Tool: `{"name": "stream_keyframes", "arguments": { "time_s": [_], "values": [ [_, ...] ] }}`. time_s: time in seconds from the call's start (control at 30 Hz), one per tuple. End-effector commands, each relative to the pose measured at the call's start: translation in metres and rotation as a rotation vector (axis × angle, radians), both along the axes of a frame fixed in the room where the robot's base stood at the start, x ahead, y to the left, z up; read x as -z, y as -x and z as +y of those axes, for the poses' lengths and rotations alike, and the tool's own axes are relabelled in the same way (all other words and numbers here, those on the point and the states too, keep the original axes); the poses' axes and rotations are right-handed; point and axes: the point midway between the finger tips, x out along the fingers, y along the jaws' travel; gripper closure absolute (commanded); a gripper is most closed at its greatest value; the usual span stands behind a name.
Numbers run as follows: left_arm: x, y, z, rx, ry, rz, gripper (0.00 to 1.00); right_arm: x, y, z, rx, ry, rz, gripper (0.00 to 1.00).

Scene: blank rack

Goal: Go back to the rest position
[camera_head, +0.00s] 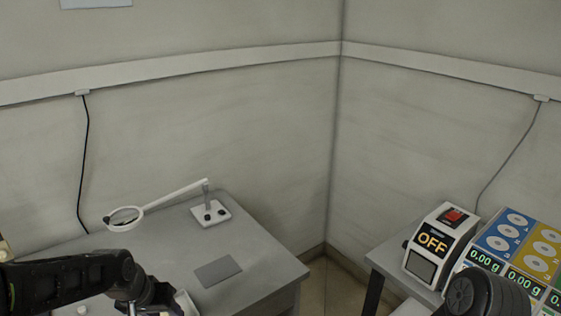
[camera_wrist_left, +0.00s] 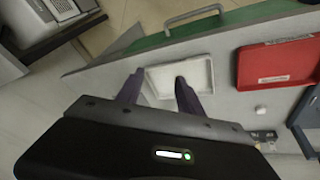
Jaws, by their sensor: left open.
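My left gripper (camera_wrist_left: 157,88) is open in the left wrist view, its two purple-grey fingers apart with nothing held between them. Beyond the fingers lies a shallow white tray (camera_wrist_left: 198,67) on the grey table. In the head view my left arm comes in from the lower left, and the left gripper (camera_head: 150,304) is at the bottom edge, partly cut off, beside the white tray (camera_head: 187,302). A dark rounded part of my right arm shows at the lower right of the head view; its gripper is out of frame.
A magnifier lamp (camera_head: 126,215) and a grey pad (camera_head: 218,270) are on the left table. A machine reading OFF (camera_head: 432,241) stands beside coloured panels (camera_head: 520,248) on the right table. A red tray (camera_wrist_left: 278,62) and a small white object (camera_wrist_left: 261,111) show in the wrist view.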

Motion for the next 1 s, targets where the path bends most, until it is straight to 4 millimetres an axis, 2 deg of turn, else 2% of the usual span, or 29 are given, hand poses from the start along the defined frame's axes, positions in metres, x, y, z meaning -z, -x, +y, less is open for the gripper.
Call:
{"name": "stream_keyframes", "arguments": {
  "time_s": [0.17, 0.27, 0.3, 0.37, 0.4, 0.5, 0.6, 0.7, 0.8, 1.0],
  "values": [
    [0.063, -0.008, -0.052, 0.023, 0.077, -0.062, 0.56, 0.0, 0.0, 0.0, 0.0, 0.0, -0.001, 0.6],
    [0.119, 0.009, -0.092, 0.019, 0.134, -0.067, 0.56, 0.0, 0.0, 0.0, 0.0, 0.0, -0.001, 0.6],
    [0.144, 0.023, -0.108, 0.013, 0.155, -0.057, 0.56, 0.0, 0.0, 0.0, 0.0, 0.0, -0.001, 0.6],
    [0.18, 0.05, -0.13, -0.001, 0.182, -0.028, 0.56, 0.0, 0.0, 0.0, 0.0, 0.0, -0.001, 0.6],
    [0.2, 0.071, -0.143, -0.009, 0.197, 0.001, 0.56, 0.0, 0.0, 0.0, 0.0, 0.0, -0.001, 0.6],
    [0.24, 0.126, -0.167, -0.023, 0.224, 0.09, 0.56, 0.0, 0.0, 0.0, 0.0, 0.0, -0.001, 0.6],
    [0.262, 0.173, -0.183, -0.019, 0.244, 0.189, 0.56, 0.0, 0.0, 0.0, 0.0, 0.0, -0.001, 0.6],
    [0.274, 0.204, -0.194, -0.009, 0.258, 0.263, 0.56, 0.0, 0.0, 0.0, 0.0, 0.0, -0.001, 0.6],
    [0.281, 0.218, -0.198, -0.005, 0.265, 0.297, 0.56, 0.0, 0.0, 0.0, 0.0, 0.0, -0.001, 0.6],
    [0.282, 0.219, -0.198, -0.009, 0.266, 0.302, 0.56, 0.0, 0.0, 0.0, 0.0, 0.0, -0.001, 0.6]
  ]
}}
